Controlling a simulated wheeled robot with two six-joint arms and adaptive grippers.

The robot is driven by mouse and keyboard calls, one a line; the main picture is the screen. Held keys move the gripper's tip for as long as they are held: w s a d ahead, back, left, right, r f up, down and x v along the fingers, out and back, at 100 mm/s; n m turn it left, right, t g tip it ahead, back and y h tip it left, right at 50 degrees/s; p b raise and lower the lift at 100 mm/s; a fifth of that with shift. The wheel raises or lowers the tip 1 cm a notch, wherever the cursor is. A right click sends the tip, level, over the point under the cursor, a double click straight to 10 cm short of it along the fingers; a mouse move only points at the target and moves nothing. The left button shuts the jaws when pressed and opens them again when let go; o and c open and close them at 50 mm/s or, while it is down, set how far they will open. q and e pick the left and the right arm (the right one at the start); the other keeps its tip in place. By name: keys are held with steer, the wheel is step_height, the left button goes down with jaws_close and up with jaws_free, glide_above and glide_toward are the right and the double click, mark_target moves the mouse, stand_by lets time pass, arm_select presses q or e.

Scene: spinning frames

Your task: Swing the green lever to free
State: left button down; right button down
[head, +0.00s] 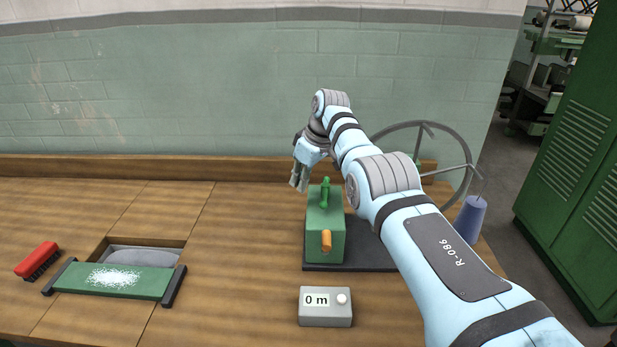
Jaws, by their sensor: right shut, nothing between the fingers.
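The green lever (325,192) stands upright on top of a green box (316,236), with a rounded knob at its upper end. The box sits on a dark base plate (352,258) on the bench. An orange handle (326,241) is on the front of the box. My right gripper (297,184) is shut and empty. It points down just left of the lever and behind the box, and appears apart from the lever. My right arm covers part of the base plate and of what stands behind it. My left gripper is not in view.
A large grey wheel (466,154) stands behind my arm, near a blue cone (470,218). A grey counter box (325,307) reading "0 m" is in front. A red brush (37,260) and a green board (112,282) with white powder lie at left. The bench middle is clear.

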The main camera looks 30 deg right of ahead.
steer(key=d+v, duration=0.1)
steer(key=v, duration=0.7)
steer(key=shift+w+d, duration=0.2)
steer(key=shift+d, duration=0.1)
